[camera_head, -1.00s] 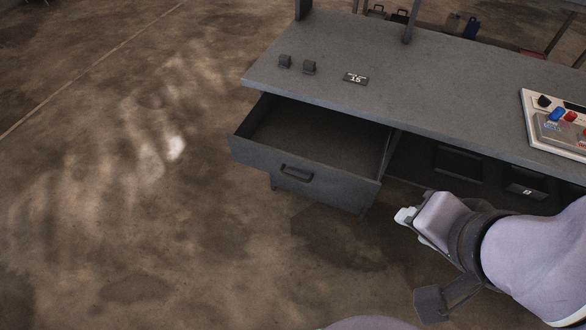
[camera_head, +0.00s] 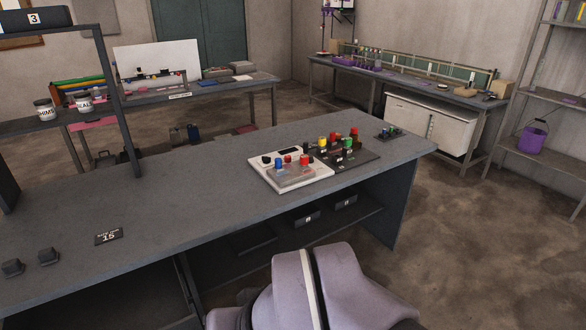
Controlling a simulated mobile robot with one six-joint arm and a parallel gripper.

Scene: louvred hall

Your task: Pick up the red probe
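A white panel device (camera_head: 258,162) lies on the long grey workbench (camera_head: 190,208). A grey box (camera_head: 291,176) on it bears blue and red knob-like tops. Behind it, a dark tray (camera_head: 367,159) holds several red, yellow and green capped pieces. I cannot tell whether any of these red pieces is the red probe; they are too small. A lilac link of my arm shows at the bottom centre, in front of the bench. My gripper is out of the picture.
Bare bench top lies left of the device. Open floor (camera_head: 470,240) is at right.

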